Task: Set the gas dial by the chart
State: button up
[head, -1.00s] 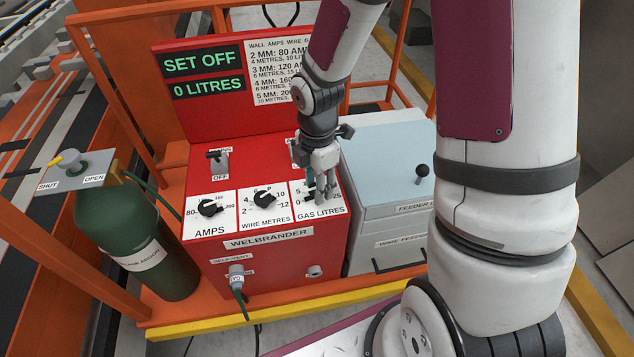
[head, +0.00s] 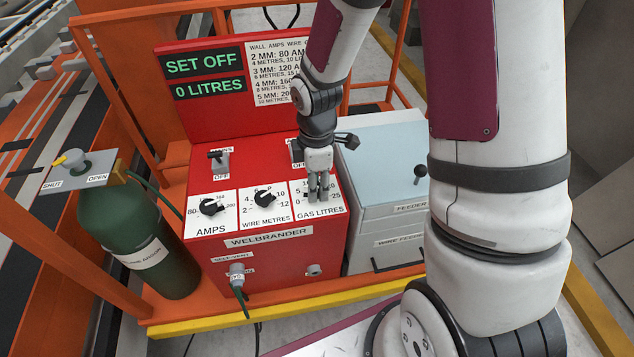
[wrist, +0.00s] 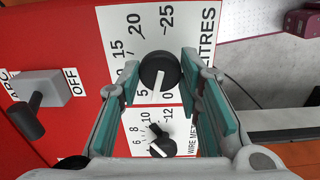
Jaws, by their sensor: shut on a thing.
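The gas dial (wrist: 159,72) is a black knob on a white scale marked 0 to 25, labelled GAS LITRES in the head view. Its white mark points down in the wrist view, between 0 and 5. My gripper (head: 319,190) is at this dial, with its teal-padded fingers on either side of the knob, shut on it. In the head view the fingers hide the knob. The chart (head: 278,73) on the red back panel lists wall, amps and wire; its right side is hidden by my arm. The display (head: 209,87) reads 0 LITRES.
The wire dial (head: 264,197) and amps dial (head: 211,207) sit left of the gas dial. A mains switch (head: 221,160) stands above, by an OFF label. A green gas bottle (head: 140,235) with a valve is at left. A pale blue feeder box (head: 385,160) stands close at right.

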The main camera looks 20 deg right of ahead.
jog(key=m, duration=0.7)
jog(key=shift+p, duration=0.35)
jog(key=m, duration=0.4)
jog(key=m+p, duration=0.1)
jog(key=m, duration=0.3)
jog(key=m+p, duration=0.1)
jog(key=m, duration=0.4)
jog(key=shift+m, duration=0.4)
jog(key=m+p, duration=0.1)
jog(key=m, duration=0.4)
jog(key=shift+m, duration=0.4)
jog(key=o, duration=1.2)
